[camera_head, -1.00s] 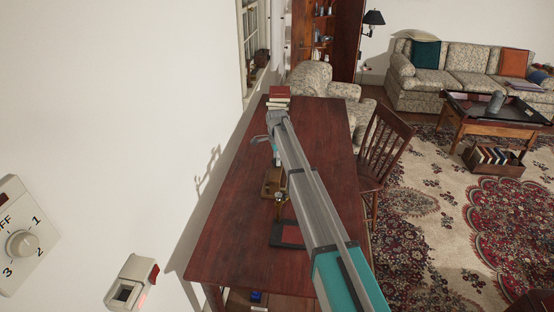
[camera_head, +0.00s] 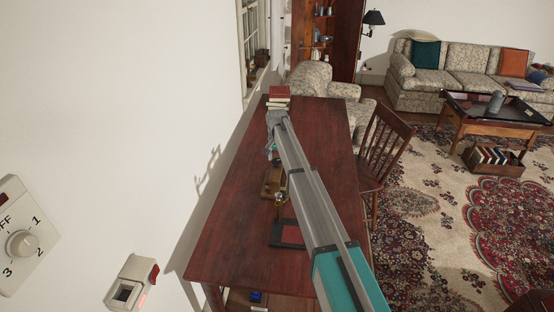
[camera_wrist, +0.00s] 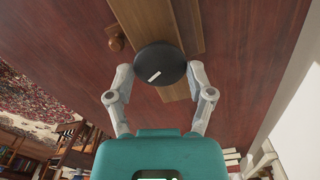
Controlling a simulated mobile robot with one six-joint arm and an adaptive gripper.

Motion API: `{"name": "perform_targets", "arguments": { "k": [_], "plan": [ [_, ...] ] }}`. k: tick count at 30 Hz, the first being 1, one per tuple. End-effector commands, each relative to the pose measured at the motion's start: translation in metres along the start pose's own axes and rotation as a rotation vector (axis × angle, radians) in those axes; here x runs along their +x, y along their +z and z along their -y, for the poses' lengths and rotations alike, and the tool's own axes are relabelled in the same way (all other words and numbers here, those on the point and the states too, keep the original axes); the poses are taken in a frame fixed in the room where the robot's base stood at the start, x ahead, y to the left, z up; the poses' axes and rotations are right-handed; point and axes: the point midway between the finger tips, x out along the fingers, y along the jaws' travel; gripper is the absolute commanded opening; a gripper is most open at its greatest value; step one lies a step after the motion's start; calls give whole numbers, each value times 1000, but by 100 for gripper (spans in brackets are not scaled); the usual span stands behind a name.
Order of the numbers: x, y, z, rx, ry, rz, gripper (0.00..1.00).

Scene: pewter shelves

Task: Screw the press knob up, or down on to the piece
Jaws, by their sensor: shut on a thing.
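The press knob (camera_wrist: 160,64) is a black disc with a short white mark, seen from above in the wrist view. My gripper (camera_wrist: 159,72) has one finger on each side of the knob and is shut on it. Below the knob, a light wooden bar of the press (camera_wrist: 172,22) lies over the dark red table. In the head view my gripper (camera_head: 271,148) is small above the table's left side, and the knob is hidden there. Part of the wooden press (camera_head: 269,184) shows beside my arm. The piece under the knob cannot be made out.
The red-brown table (camera_head: 235,240) stands along the white wall. Books (camera_head: 279,95) are stacked at its far end. A wooden chair (camera_head: 385,150) stands at the right. A small round wooden peg (camera_wrist: 115,37) shows near the bar.

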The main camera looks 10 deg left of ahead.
Motion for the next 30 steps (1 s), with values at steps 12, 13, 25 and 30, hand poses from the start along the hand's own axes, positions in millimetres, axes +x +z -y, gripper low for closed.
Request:
{"name": "perform_targets", "arguments": {
  "k": [12, 13, 25, 30],
  "plan": [
    [0, 0, -2, -394, 3, 0, 21],
    [0, 0, -2, -422, 3, 0, 21],
    [0, 0, -2, -802, 3, 0, 21],
    [0, 0, -2, -963, 3, 1, 21]
  ]
}}
